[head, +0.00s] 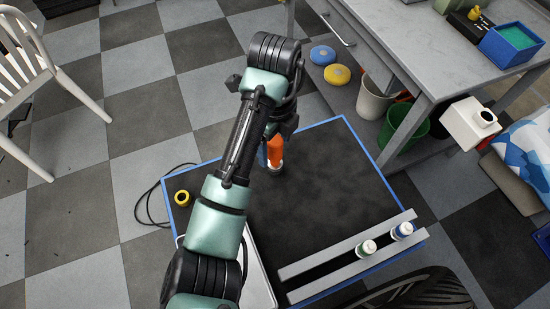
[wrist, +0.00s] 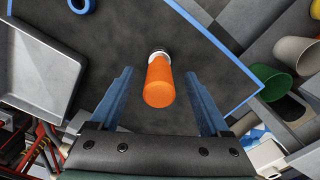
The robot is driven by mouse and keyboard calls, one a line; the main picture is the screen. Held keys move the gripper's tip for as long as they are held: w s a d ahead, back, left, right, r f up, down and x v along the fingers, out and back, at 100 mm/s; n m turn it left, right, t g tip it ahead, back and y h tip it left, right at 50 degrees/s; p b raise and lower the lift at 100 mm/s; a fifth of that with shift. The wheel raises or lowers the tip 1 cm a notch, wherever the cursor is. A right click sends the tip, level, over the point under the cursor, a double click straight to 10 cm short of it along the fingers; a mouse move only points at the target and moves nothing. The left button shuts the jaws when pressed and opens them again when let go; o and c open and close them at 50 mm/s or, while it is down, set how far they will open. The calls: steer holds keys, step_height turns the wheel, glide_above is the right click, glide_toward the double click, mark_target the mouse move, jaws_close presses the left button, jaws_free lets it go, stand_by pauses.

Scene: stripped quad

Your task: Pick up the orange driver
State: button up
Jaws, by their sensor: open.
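The orange driver (wrist: 159,82) stands between the two fingers of my gripper (wrist: 160,103) in the wrist view, with clear space on both sides. Its pale and black lower end shows beyond the orange part. In the head view the driver (head: 274,150) is partly hidden behind my arm, above the dark blue-edged table top. My gripper (head: 268,152) is open around it, and the fingers do not appear to touch it. I cannot tell how far the fingers reach down along it.
Two small bottles (head: 366,248) (head: 402,231) stand by a grey rail (head: 345,245) at the front right. A grey tray (wrist: 35,70) shows in the wrist view. The middle and right of the dark top (head: 330,190) are clear.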

mark_target(274, 157)
step_height(274, 157, down, 5)
steer(key=shift+f+b, duration=0.1)
steer(key=shift+b, duration=0.2)
jaws_close()
